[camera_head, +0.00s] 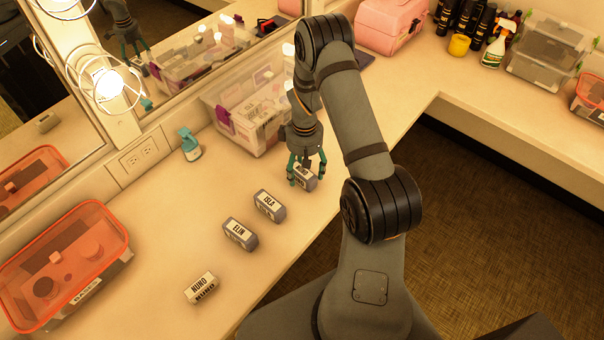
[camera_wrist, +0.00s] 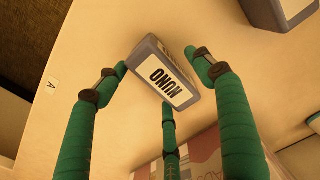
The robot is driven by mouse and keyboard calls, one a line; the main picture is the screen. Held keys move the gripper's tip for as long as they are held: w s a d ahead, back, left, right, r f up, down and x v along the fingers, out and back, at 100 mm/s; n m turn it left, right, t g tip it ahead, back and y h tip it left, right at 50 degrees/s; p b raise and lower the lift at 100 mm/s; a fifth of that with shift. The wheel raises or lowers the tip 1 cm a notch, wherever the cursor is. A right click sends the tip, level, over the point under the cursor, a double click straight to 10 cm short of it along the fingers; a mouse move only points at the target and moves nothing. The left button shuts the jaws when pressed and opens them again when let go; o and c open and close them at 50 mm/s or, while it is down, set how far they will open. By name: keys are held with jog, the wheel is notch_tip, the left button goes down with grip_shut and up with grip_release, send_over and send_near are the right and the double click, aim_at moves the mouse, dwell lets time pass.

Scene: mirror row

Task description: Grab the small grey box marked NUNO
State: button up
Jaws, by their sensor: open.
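The small grey box marked NUNO (camera_wrist: 163,78) sits on the counter in the wrist view, its white label reading upside down. My gripper (camera_wrist: 163,62) is open, with its green fingers spread around the box; I cannot tell whether any finger touches it. In the head view my gripper (camera_head: 306,180) is down at the counter over this grey box (camera_head: 306,176), whose label is mostly hidden by the fingers. Another box marked NUNO (camera_head: 201,288), whitish rather than grey, lies at the near end of the row.
Grey boxes marked ISLA (camera_head: 269,206) and ELIN (camera_head: 240,234) stand in the row. A clear bin (camera_head: 243,122) stands close behind my gripper. An orange-lidded container (camera_head: 65,262), a teal bottle (camera_head: 190,147) and a pink case (camera_head: 391,24) stand farther off. Mirrors line the wall.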

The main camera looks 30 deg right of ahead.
jog(key=c, duration=1.3)
jog(key=shift+r, duration=0.1)
jog(key=shift+c, duration=0.2)
